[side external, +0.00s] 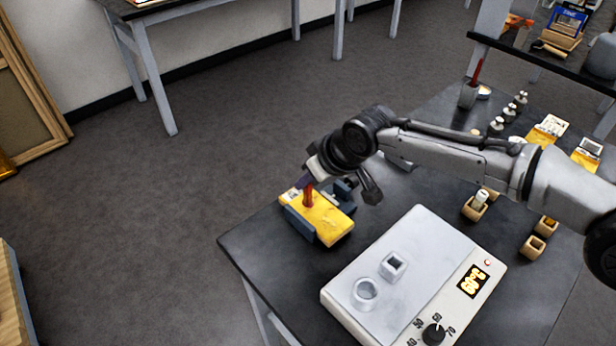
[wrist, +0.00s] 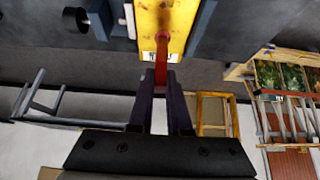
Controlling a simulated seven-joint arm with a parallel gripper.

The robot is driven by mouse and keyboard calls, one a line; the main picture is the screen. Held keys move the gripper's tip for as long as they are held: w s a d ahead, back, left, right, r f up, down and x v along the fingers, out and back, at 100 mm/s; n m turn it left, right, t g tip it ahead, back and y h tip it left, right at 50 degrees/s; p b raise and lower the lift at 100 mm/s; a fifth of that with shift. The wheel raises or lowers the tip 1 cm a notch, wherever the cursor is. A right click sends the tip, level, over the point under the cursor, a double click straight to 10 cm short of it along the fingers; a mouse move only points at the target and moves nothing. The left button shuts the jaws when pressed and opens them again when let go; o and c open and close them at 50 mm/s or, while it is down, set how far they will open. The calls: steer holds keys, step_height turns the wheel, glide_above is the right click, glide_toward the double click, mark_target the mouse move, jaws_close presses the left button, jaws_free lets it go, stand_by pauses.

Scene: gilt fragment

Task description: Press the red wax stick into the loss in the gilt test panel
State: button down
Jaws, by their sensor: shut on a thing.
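My gripper (side external: 306,179) is shut on the red wax stick (side external: 309,196) above the gilt test panel. In the wrist view the gripper's fingers (wrist: 161,88) close on the red wax stick (wrist: 161,62), which points at the panel. The gilt test panel (side external: 330,222) is a yellow block held between dark blue clamp jaws (side external: 299,225) at the table's corner. It also shows in the wrist view (wrist: 176,14). The stick's tip appears at or very near the panel's surface; I cannot tell if it touches. The loss is not clearly visible.
A white hot plate (side external: 422,232) with a lit display stands right of the clamp. Small wooden holders (side external: 474,208), metal weights (side external: 510,112) and yellow blocks (side external: 585,160) sit further right and back. The dark table's (side external: 262,240) front-left edge is close to the clamp.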

steer(key=shift+f, duration=0.2)
steer(key=shift+r, duration=2.65)
steer(key=shift+r, duration=0.1)
